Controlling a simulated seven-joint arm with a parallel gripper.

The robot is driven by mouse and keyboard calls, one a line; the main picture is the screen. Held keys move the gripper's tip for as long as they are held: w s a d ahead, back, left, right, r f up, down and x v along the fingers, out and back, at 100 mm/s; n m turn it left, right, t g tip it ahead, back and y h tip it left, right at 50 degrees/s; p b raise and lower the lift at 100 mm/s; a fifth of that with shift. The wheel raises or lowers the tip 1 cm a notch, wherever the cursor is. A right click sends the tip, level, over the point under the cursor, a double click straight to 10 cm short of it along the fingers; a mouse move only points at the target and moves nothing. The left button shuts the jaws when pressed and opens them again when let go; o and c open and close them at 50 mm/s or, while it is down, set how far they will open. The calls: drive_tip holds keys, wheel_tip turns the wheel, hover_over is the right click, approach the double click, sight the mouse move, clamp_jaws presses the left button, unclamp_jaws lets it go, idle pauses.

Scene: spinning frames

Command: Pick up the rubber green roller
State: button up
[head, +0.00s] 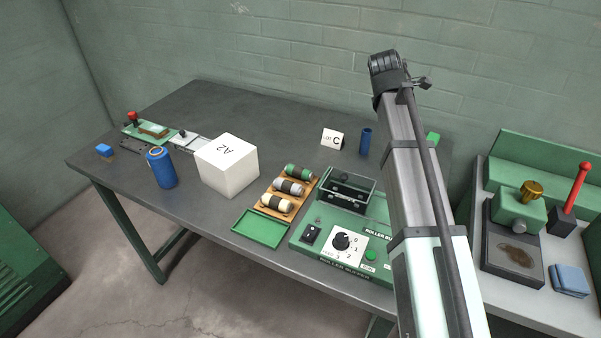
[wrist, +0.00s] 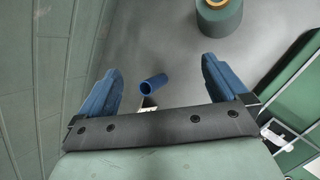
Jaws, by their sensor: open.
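A green roller (head: 298,171) with dark ends lies at the far end of a wooden rack (head: 266,212) in the head view. A grey-lilac roller (head: 289,187) and a cream roller (head: 277,204) lie nearer on the same rack. My gripper (wrist: 160,67) shows in the wrist view with its two blue fingers spread wide and nothing held between them. The green roller on the rack cannot be made out in the wrist view. My gripper's fingers cannot be made out in the head view, where my arm rises at the right.
A roller buffer machine (head: 315,266) and green tray (head: 260,228) flank the rack. A white A2 box (head: 228,165) and blue can (head: 160,167) stand left. A blue tube (head: 365,142) stands behind; a similar tube (wrist: 154,84) and green cylinder (wrist: 218,18) show from the wrist.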

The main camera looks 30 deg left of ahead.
drive_tip(key=s+a+n+g+y, duration=0.1)
drive_tip(key=s+a+n, duration=0.4)
drive_tip(key=s+a, duration=0.55)
drive_tip(key=n+g, duration=0.2)
drive_tip(key=n, duration=0.4)
approach(299, 169)
drive_tip(key=shift+y, duration=0.4)
drive_tip(key=shift+d+x, duration=0.15)
drive_tip(key=shift+x, duration=2.25)
drive_tip(key=shift+d+x, duration=0.15)
drive_tip(key=shift+x, duration=2.3)
drive_tip(key=shift+c, duration=0.5)
drive_tip(key=c, duration=0.7)
